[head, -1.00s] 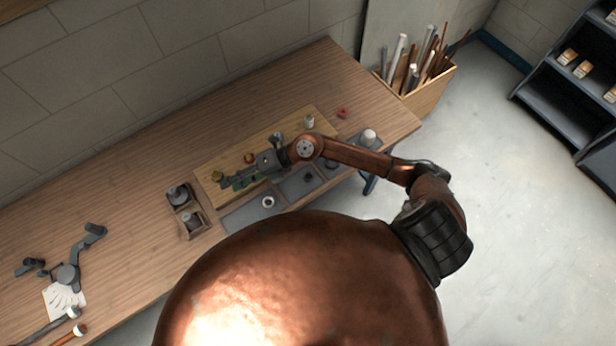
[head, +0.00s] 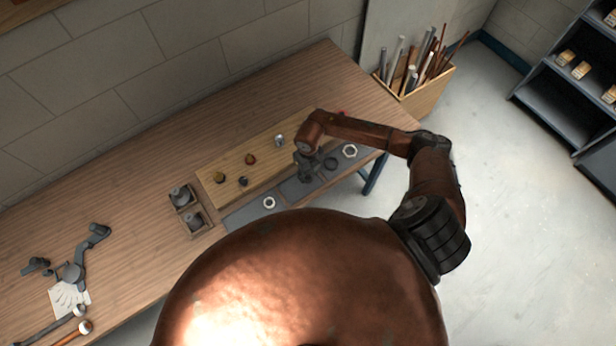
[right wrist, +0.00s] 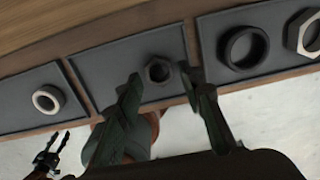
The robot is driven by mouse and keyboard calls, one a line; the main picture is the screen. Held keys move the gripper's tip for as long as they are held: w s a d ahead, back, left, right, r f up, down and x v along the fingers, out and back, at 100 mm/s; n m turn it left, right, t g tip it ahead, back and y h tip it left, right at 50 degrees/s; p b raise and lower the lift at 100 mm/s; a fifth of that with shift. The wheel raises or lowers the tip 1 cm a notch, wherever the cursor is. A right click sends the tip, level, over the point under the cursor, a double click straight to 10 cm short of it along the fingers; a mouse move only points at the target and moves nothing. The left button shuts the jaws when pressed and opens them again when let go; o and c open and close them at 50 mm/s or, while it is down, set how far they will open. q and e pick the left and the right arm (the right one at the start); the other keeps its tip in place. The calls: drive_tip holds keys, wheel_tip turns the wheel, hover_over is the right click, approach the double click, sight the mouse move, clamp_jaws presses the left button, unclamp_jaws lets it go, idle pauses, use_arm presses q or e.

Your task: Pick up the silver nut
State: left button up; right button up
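My right gripper (head: 305,170) is over the dark tray row at the front of the bench. In the right wrist view its fingers (right wrist: 161,80) are open and empty, either side of a small dark-grey hex nut (right wrist: 158,69) lying in the middle tray; I cannot tell if they touch it. A bright silver hex nut (head: 349,151) lies in the right tray; it shows at the right edge of the wrist view (right wrist: 308,32). A pale silver ring or nut (head: 269,202) lies in the left tray. My left gripper (right wrist: 46,152) shows small at the wrist view's lower left, apparently open.
A larger dark ring (head: 331,163) lies beside the bright nut. A wooden board (head: 230,174) with small fittings is behind the trays. Tools (head: 75,265) lie at far left. The bench middle-left is clear.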

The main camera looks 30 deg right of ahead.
drive_tip(key=shift+w+f, duration=0.1)
drive_tip(key=shift+f, duration=0.85)
drive_tip(key=c, duration=0.9)
drive_tip(key=shift+r, duration=0.1)
drive_tip(key=shift+c, duration=0.2)
